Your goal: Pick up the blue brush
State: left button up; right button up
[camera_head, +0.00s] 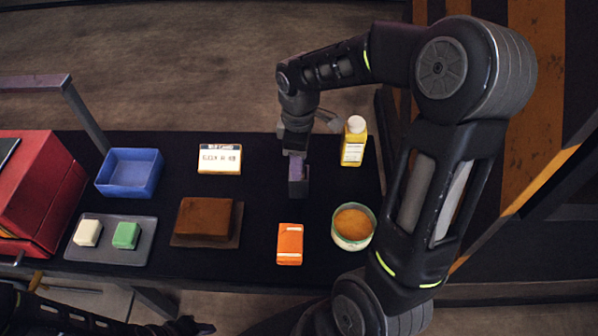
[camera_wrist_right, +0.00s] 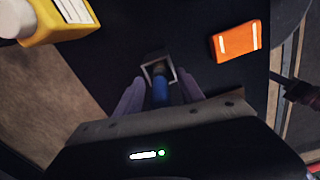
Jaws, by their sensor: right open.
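The blue brush (camera_wrist_right: 160,91) shows in the right wrist view as a blue handle standing in a small grey square holder (camera_wrist_right: 148,66). The holder also shows in the head view (camera_head: 298,188), where the brush is hidden by my right gripper. My right gripper (camera_head: 297,174) points down over the holder. In the wrist view its two purple fingers (camera_wrist_right: 157,96) are apart, one on each side of the blue handle. I cannot tell whether they touch it. My left gripper (camera_head: 192,326) is partly seen at the bottom left edge, dark and low, away from the brush.
On the black table are a yellow bottle (camera_head: 353,146), an orange box (camera_head: 290,245), a round bowl (camera_head: 353,228), a brown block (camera_head: 206,217), a white-labelled box (camera_head: 220,159), a blue bin (camera_head: 129,172) and a grey tray (camera_head: 104,255). A red box (camera_head: 38,185) stands left.

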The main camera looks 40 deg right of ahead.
jog(key=shift+c, duration=0.4)
grip_shut()
dwell(0.4)
